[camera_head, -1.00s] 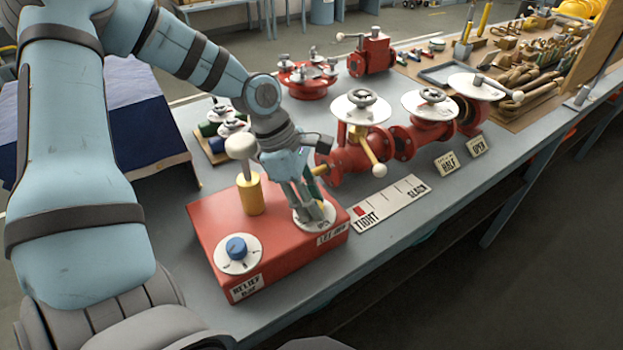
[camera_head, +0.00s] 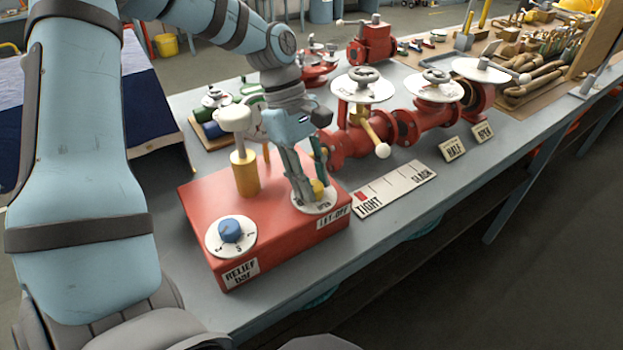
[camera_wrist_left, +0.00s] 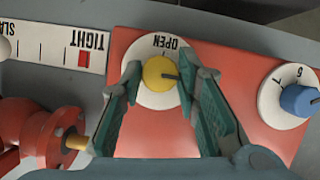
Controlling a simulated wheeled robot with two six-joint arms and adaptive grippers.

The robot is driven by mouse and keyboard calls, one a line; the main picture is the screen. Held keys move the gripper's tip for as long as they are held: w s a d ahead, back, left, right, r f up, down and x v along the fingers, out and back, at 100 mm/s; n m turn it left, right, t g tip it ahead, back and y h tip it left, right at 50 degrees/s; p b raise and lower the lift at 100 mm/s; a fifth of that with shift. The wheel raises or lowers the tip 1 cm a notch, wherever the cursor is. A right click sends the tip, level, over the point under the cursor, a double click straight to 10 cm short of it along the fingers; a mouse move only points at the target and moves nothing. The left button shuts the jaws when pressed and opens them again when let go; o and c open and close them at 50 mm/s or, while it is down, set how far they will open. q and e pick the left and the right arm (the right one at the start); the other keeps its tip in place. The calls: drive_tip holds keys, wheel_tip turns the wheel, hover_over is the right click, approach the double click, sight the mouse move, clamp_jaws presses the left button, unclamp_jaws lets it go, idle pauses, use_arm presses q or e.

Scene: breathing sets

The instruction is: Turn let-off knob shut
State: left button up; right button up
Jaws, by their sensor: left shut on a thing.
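The let-off knob is a small yellow knob (camera_head: 318,187) with a dark line on it, on a round white dial (camera_head: 323,207) at the right end of a red box (camera_head: 277,237). In the left wrist view the knob (camera_wrist_left: 159,72) sits between the fingertips, its dark line pointing right, away from the OPEN mark on the dial (camera_wrist_left: 140,50). My left gripper (camera_head: 311,194) reaches down from above and is shut on the knob. The fingers hide part of the dial, including any other marks. My right gripper is out of view.
A blue relief knob (camera_head: 231,228) on a white dial and a yellow post with a white top (camera_head: 243,170) share the box. A TIGHT–SLACK scale (camera_head: 396,188) lies to the right. Red valves with white discs (camera_head: 433,87) stand behind it. The bench's front right is bare.

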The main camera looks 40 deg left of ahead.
use_arm(q)
drive_tip(key=shift+f, duration=0.1)
drive_tip(key=o, duration=1.2)
drive_tip(key=shift+a, duration=0.1)
drive_tip(key=v, duration=1.2)
